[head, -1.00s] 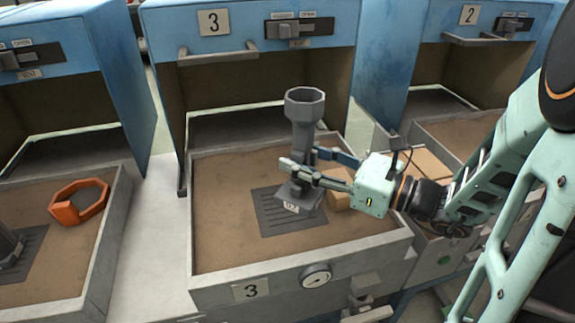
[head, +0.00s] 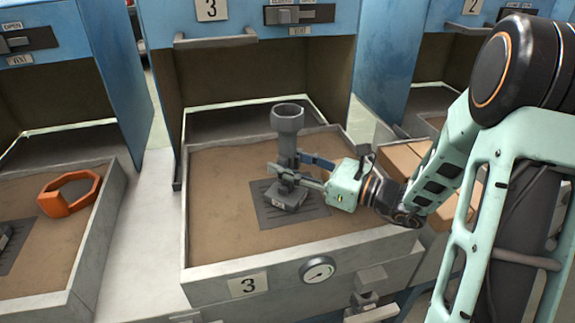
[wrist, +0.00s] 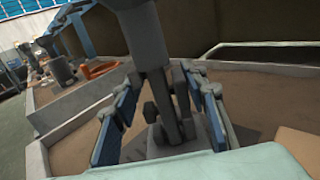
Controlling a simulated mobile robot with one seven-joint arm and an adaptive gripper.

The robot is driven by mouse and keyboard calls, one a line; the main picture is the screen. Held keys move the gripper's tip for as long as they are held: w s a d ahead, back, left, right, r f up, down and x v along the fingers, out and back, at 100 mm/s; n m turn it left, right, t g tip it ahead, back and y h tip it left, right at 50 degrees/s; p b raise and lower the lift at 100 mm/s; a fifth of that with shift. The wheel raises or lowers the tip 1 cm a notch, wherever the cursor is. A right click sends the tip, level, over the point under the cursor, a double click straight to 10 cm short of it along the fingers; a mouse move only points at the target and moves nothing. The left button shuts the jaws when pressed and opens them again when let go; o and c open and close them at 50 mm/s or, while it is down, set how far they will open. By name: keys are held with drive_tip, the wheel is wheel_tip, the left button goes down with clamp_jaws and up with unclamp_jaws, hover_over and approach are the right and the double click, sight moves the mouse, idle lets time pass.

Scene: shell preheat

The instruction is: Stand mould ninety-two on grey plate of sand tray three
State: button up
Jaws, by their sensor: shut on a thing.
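The mould (head: 287,145) is a tall grey piece with a faceted cup on top, a narrow stem and a square base carrying a small pale label, too small to read. It stands upright over the grey plate (head: 268,215), a slotted plate in the sand of tray three (head: 215,287). Whether its base touches the plate I cannot tell. My gripper (head: 290,168) comes from the right and is shut on the stem. In the wrist view, the mould (wrist: 142,40) rises between the fingers; its cup is out of frame and its base partly hidden.
The blue oven housing marked 3 (head: 212,10) stands behind the tray, with a handle bar (head: 215,40). A gauge (head: 317,270) is on the tray front. An orange ring-shaped piece (head: 55,203) lies in the left tray. Tan blocks (head: 400,158) stand to the right. Sand around the plate is mostly clear.

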drive_tip(key=shift+r, duration=0.15)
drive_tip(key=o, duration=1.6)
drive_tip(key=shift+f, duration=0.2)
drive_tip(key=shift+r, duration=0.15)
drive_tip(key=shift+s+d, duration=0.1)
drive_tip(key=shift+d, duration=0.1)
drive_tip(key=p+v, duration=0.2)
drive_tip(key=v, duration=0.9)
drive_tip(key=shift+s+d, duration=0.15)
drive_tip(key=shift+d, duration=0.1)
